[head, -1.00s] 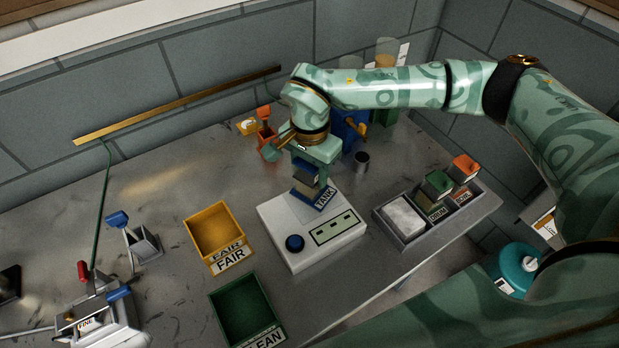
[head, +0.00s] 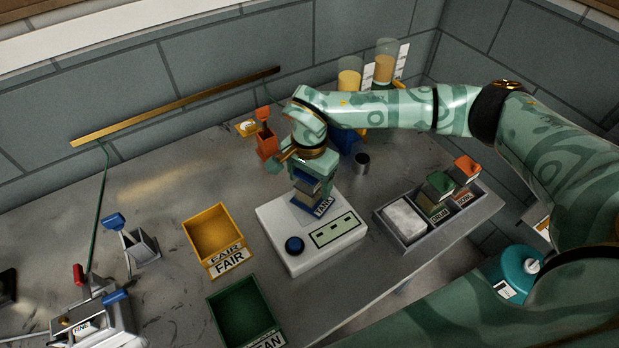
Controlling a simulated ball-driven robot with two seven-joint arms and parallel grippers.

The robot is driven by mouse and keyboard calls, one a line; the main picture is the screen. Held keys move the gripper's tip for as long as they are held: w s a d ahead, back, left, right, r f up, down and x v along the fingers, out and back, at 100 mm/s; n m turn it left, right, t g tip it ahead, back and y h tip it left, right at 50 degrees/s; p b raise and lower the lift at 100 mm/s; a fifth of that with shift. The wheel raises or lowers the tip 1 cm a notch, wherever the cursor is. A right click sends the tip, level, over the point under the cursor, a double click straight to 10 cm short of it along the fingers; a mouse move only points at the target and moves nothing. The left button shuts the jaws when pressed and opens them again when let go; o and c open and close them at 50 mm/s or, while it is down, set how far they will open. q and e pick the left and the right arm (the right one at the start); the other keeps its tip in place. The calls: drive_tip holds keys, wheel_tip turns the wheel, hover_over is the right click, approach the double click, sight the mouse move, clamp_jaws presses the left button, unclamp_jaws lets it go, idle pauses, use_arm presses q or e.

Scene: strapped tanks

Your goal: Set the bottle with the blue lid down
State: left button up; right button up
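The bottle with the blue lid (head: 308,187) is a small block-like bottle with a pale body, above the blue plate marked TANK (head: 323,207) on the white device. My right gripper (head: 312,178) points down with its fingers on either side of the bottle and looks shut on it. The fingers hide part of the lid. The bottle looks about upright, and its base is at or just above the plate; I cannot tell whether it touches. My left gripper is not in view.
The white device (head: 285,262) has a dark blue knob. A grey tray (head: 400,238) with green-lidded and orange-lidded bottles stands to its right. A yellow FAIR bin (head: 190,238) and a green bin (head: 216,318) stand left and in front. Tubes (head: 348,82) stand behind my arm.

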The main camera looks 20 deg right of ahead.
wheel_tip(320, 180, up, 12)
drive_tip(key=shift+r+p, duration=0.15)
drive_tip(key=shift+p, duration=0.75)
drive_tip(key=shift+c, duration=0.2)
idle(1.2)
